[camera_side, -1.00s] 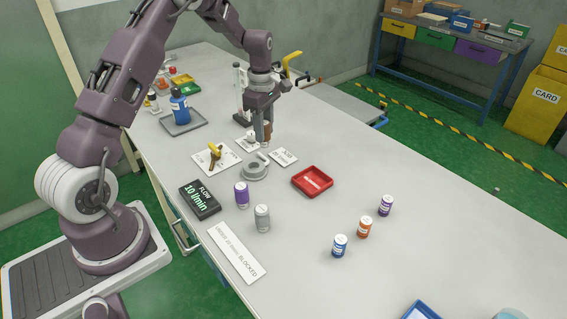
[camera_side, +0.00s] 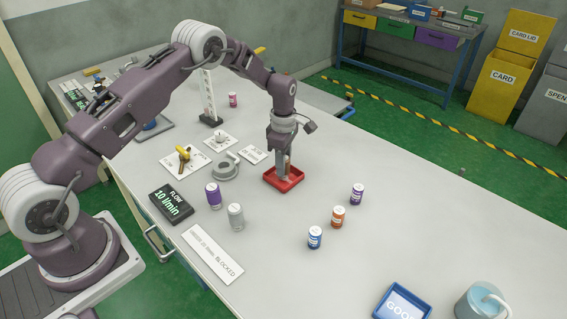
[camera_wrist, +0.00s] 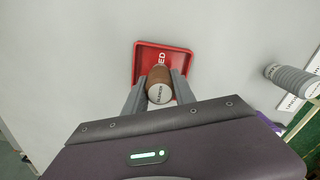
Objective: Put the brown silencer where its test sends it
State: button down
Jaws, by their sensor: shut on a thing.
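My gripper (camera_side: 285,170) is shut on the brown silencer (camera_wrist: 159,78), which shows between the two grey fingers in the wrist view (camera_wrist: 159,92). In the side view the fingers largely hide it, and it is low over the red tray (camera_side: 270,180). The wrist view shows the red tray (camera_wrist: 185,55) around and behind the silencer, its label partly covered and ending in "ED". I cannot tell whether the silencer touches the tray floor. The flow display (camera_side: 170,201) reads 10 l/min. A card (camera_side: 212,256) beside it ends in "BLOCKED".
A blue tray marked GOOD (camera_side: 403,302) and a blue-grey mug (camera_side: 481,302) stand at the front right.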

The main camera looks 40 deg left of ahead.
jog(key=shift+f, duration=0.1)
jog(key=c, duration=1)
grip_release()
jog(key=shift+c, duration=0.2)
jog(key=s+d+r+m+t, duration=0.1)
jog(key=s+r+m, duration=0.1)
jog(key=r, duration=0.8)
jog(key=s+d+r+m, duration=0.1)
jog(key=r, duration=1)
jog(key=s+d+r+m+t, duration=0.2)
jog(key=s+r+m, duration=0.4)
jog(key=s+r, duration=0.4)
jog(key=s+d+m+t, duration=0.1)
jog(key=s+m, duration=0.5)
jog(key=s, duration=0.6)
jog(key=s+d+m+t, duration=0.1)
jog(key=s+d+m, duration=0.1)
jog(key=s+m, duration=0.5)
jog(key=s, duration=0.5)
jog(key=shift+d+r+m+t, duration=0.3)
